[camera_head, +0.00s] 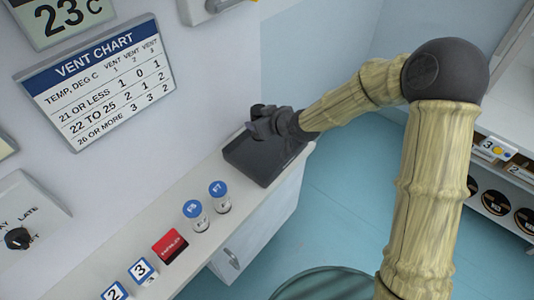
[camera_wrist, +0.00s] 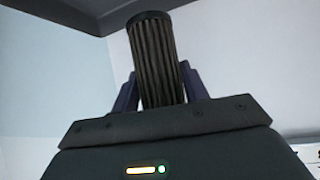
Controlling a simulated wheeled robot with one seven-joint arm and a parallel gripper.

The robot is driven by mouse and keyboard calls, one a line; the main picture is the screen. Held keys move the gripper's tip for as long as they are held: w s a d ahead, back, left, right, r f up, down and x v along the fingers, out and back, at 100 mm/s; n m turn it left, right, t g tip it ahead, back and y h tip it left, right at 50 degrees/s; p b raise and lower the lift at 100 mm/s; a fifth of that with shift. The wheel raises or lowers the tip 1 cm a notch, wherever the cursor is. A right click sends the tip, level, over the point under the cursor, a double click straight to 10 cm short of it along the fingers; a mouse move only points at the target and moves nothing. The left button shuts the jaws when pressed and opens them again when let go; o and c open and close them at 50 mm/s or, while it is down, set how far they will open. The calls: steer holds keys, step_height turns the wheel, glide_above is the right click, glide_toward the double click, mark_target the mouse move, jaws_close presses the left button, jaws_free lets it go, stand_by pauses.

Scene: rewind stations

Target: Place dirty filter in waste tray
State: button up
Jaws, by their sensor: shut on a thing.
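My gripper (camera_head: 262,122) is over the dark waste tray (camera_head: 250,163) at the far end of the counter in the head view. In the wrist view my gripper (camera_wrist: 160,92) is shut on a dark pleated cylinder, the dirty filter (camera_wrist: 156,55). The filter stands out beyond the fingers, and its lower end is hidden by the gripper body. In the head view the filter is hard to tell apart from the dark gripper. I cannot tell whether the filter touches the tray.
Two blue-capped jars (camera_head: 195,213) (camera_head: 219,196), a red box (camera_head: 169,246) and number cards (camera_head: 142,271) stand along the counter (camera_head: 103,252) nearer to me. A vent chart (camera_head: 97,84) hangs on the wall. Shelves with dark spools (camera_head: 495,203) are at the right.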

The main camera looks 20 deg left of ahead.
glide_above(261, 156)
steer(key=shift+s+f, duration=0.1)
steer(key=shift+f, duration=2.8)
steer(key=shift+f+p, duration=0.4)
steer(key=shift+f, duration=1.7)
steer(key=shift+f, duration=0.2)
steer(key=o, duration=1)
steer(key=shift+r, duration=0.1)
steer(key=shift+o, duration=0.2)
